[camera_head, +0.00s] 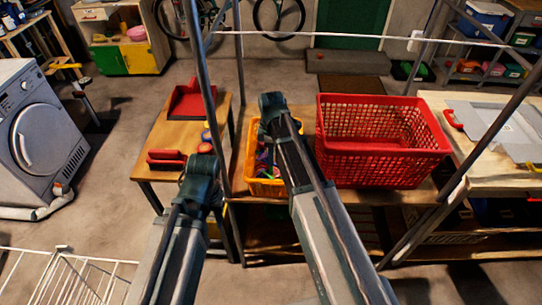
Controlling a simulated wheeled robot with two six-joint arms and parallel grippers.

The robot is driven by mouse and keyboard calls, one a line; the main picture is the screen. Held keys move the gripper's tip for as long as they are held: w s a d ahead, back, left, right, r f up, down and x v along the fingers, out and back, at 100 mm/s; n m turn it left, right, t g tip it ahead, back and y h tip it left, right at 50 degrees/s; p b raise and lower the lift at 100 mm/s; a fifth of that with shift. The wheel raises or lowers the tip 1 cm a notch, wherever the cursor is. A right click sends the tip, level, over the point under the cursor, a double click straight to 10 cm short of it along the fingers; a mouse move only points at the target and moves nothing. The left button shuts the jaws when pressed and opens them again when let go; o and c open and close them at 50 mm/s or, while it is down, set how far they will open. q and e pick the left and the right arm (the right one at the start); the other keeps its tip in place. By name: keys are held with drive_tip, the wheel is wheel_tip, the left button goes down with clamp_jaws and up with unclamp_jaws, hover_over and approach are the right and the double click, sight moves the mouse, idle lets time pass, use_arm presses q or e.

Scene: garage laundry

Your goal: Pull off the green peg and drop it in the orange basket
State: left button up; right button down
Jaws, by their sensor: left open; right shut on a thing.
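The orange basket (264,188) stands on the wooden bench at the middle, with several small coloured pieces in it, partly hidden by my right arm. My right gripper (272,103) shows at the arm's far end, above the basket's back edge in the picture. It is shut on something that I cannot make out. My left gripper (202,165) is open, left of the basket and in front of the small wooden table. I cannot pick out the green peg in this view. A pale line (350,36) runs across the top between dark posts.
A large red crate (376,165) stands right of the orange basket. A red dustpan (190,102) and a red brush (166,158) lie on the small table (160,130). Dark posts cross the space. A white wire rack (75,275) is at lower left, and a washing machine (42,130) at left.

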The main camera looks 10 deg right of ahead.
drive_tip(key=c, duration=0.6)
unclamp_jaws()
wheel_tip(320, 180, up, 14)
drive_tip(key=p, duration=1.4)
drive_tip(key=shift+w, duration=0.1)
drive_tip(key=shift+f, duration=0.1)
drive_tip(key=shift+s+a+f+m+h+b, duration=0.1)
drive_tip(key=shift+s+a+m+h, duration=0.1)
drive_tip(key=shift+s+a+m, duration=2.35)
drive_tip(key=shift+s+a+m+h+b, duration=0.15)
drive_tip(key=shift+s+a+m, duration=0.9)
drive_tip(key=shift+s, duration=3.05)
drive_tip(key=shift+s+a+f+m+h+b, duration=0.1)
drive_tip(key=shift+s+a+m+h, duration=0.15)
drive_tip(key=shift+s+a+m, duration=2.3)
drive_tip(key=shift+s+d+n, duration=0.65)
drive_tip(key=shift+s+d, duration=0.1)
drive_tip(key=shift+d, duration=0.1)
